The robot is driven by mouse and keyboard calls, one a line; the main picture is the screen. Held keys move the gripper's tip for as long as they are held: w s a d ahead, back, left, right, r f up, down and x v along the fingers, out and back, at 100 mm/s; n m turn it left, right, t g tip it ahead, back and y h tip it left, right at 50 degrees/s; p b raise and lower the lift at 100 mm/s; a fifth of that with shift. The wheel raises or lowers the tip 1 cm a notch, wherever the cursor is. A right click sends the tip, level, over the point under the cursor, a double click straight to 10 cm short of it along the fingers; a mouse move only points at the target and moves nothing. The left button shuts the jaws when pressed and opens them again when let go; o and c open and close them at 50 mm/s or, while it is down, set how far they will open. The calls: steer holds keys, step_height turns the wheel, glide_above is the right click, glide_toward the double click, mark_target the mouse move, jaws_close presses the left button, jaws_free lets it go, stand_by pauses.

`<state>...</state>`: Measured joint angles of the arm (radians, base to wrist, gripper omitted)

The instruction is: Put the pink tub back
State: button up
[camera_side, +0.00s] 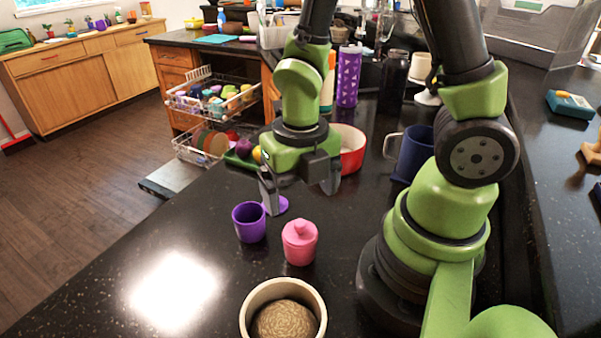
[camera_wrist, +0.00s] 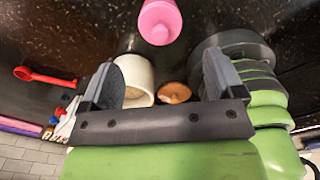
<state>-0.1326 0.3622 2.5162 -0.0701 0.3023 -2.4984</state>
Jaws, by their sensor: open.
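The pink tub (camera_side: 300,243) with its knobbed lid stands upright on the dark counter. It also shows at the top edge of the wrist view (camera_wrist: 159,20), partly cut off. My gripper (camera_side: 300,190) is open and empty, above and behind the tub in the side view. In the wrist view the jaws (camera_wrist: 162,80) are spread wide and the tub lies beyond them, apart from both fingers. A purple cup (camera_side: 250,222) stands just left of the tub, with a flat purple disc (camera_side: 276,206) behind it.
A beige pot (camera_side: 248,318) with a brown rounded thing inside stands in front of the tub. The counter at front left is clear.

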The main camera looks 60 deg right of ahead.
step_height(320, 180, up, 2)
steer(key=shift+r, duration=0.25)
steer(key=shift+r+m, duration=0.25)
steer(key=shift+m, duration=0.05)
steer(key=s+r+m+t, duration=0.1)
steer(key=r+m, duration=0.4)
steer(key=m, duration=0.6)
steer(key=s+r+m+t+y, duration=0.1)
steer(key=r+m, duration=0.4)
steer(key=m, duration=0.6)
steer(key=s+r+m+t+y, duration=0.1)
steer(key=r+m+t, duration=0.4)
steer(key=m, duration=0.5)
steer(key=shift+s+r+m, duration=0.2)
steer(key=shift+s+m, duration=0.2)
steer(key=shift+s, duration=0.4)
steer(key=shift+a, duration=0.1)
